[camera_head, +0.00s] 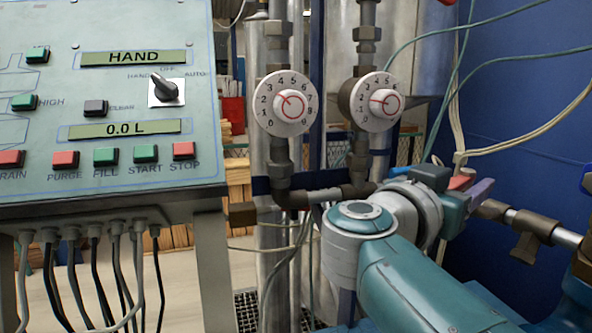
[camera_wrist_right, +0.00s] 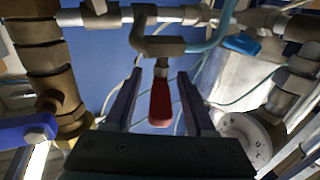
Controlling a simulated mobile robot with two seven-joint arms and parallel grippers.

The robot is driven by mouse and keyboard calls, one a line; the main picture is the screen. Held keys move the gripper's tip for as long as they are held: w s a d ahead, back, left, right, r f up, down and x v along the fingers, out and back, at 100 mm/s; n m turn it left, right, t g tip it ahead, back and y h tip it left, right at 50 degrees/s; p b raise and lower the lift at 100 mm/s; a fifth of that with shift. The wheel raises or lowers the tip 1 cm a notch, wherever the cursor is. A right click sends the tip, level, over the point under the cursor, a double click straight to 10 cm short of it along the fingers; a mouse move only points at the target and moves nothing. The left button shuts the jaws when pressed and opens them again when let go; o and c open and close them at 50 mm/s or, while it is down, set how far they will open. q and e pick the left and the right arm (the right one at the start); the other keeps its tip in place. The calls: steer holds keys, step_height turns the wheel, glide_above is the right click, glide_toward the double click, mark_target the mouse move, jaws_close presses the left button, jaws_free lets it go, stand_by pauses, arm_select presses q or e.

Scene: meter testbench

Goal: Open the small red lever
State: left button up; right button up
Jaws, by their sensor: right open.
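The small red lever (camera_wrist_right: 160,103) hangs from a pipe fitting in the middle of the right wrist view. It lies between the two fingers of my right gripper (camera_wrist_right: 159,90), with a gap on each side. In the head view, a bit of the red lever (camera_head: 460,183) shows between the fingers of my right gripper (camera_head: 458,186), at the right of the pipes. The gripper is open, and its hand and arm hide part of the pipework there. My left gripper is not in view.
A control panel (camera_head: 110,90) with buttons and a knob fills the left of the head view. Two round dials (camera_head: 286,104) (camera_head: 378,102) sit on vertical pipes. A blue handle (camera_wrist_right: 241,43) is at the upper right of the wrist view. Loose cables (camera_head: 500,30) hang at the right.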

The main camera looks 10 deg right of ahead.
steer(key=shift+a, duration=0.1)
steer(key=shift+c, duration=0.3)
jaws_close()
stand_by(0.9)
